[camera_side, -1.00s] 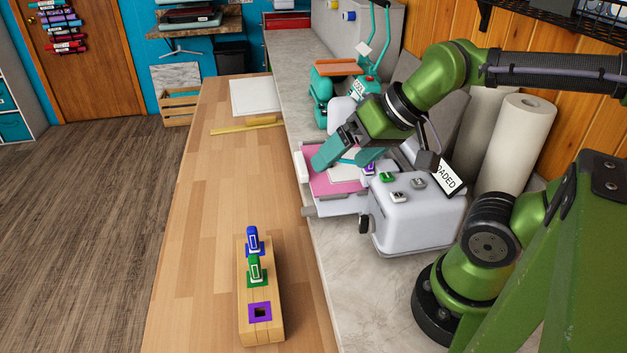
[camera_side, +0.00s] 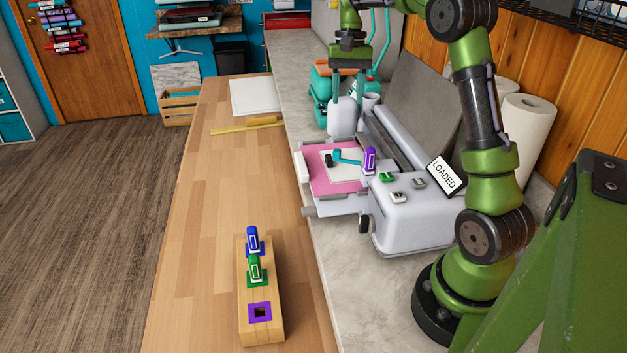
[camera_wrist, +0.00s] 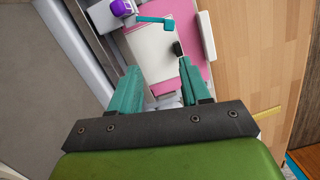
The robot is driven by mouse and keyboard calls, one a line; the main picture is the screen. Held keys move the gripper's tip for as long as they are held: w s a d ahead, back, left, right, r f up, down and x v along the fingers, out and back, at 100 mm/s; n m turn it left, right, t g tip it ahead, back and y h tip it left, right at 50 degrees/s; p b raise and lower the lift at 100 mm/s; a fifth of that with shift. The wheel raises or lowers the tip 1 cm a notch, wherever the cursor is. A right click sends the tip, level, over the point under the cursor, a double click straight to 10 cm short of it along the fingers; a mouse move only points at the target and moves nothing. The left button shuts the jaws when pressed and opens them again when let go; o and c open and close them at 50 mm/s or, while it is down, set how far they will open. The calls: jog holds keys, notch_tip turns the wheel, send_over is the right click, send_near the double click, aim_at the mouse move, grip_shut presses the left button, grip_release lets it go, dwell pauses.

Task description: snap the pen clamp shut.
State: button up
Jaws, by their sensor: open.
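The purple pen (camera_side: 369,160) stands upright in the carriage of the white cutting machine (camera_side: 415,220). It also shows at the top of the wrist view (camera_wrist: 121,8). The teal clamp lever (camera_side: 347,159) sticks out sideways from beside the pen, over the white sheet on the pink mat. It also shows in the wrist view (camera_wrist: 155,19). I cannot tell whether the clamp is latched. My gripper (camera_wrist: 160,66) is open and empty, its teal fingers apart. In the side view my gripper (camera_side: 348,108) is raised behind the mat, clear of pen and lever.
The pink mat (camera_side: 320,180) lies in the machine. A small black piece (camera_wrist: 178,48) shows over the sheet. A "LOADED" sign (camera_side: 446,174) stands to the right. A wooden pen block (camera_side: 258,325) with blue and green pens sits on the table. The teal press (camera_side: 320,92) stands behind.

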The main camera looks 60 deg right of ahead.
jog(key=w+d+r+m+y, duration=0.2)
jog(key=d+r+m, duration=0.1)
send_near(337, 150)
jog(key=shift+g, duration=0.3)
jog(key=x, duration=0.8)
jog(key=shift+w+f, duration=0.2)
jog(key=shift+f, duration=0.1)
grip_shut()
